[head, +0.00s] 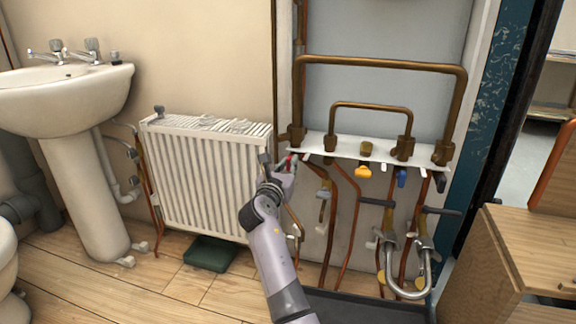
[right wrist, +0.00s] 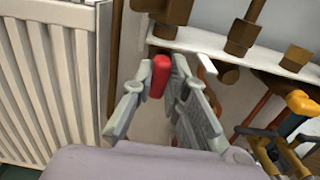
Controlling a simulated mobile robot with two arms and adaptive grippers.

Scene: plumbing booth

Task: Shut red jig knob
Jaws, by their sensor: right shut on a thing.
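The red jig knob (right wrist: 160,76) sits below the left end of the white jig plate (head: 349,149), at the left end of its row of valves. My right gripper (head: 284,168) reaches up to it from below. In the right wrist view the fingers of my right gripper (right wrist: 157,82) stand on either side of the red knob and are shut on it. In the head view only a small red part of the knob (head: 292,158) shows above the fingers. My left gripper is not in view.
A white radiator (head: 205,180) stands close on the left of my right gripper. Copper pipes run above and below the plate, with a yellow knob (head: 363,172) and a blue knob (head: 401,177) to the right. A wooden cabinet (head: 535,240) stands at the right.

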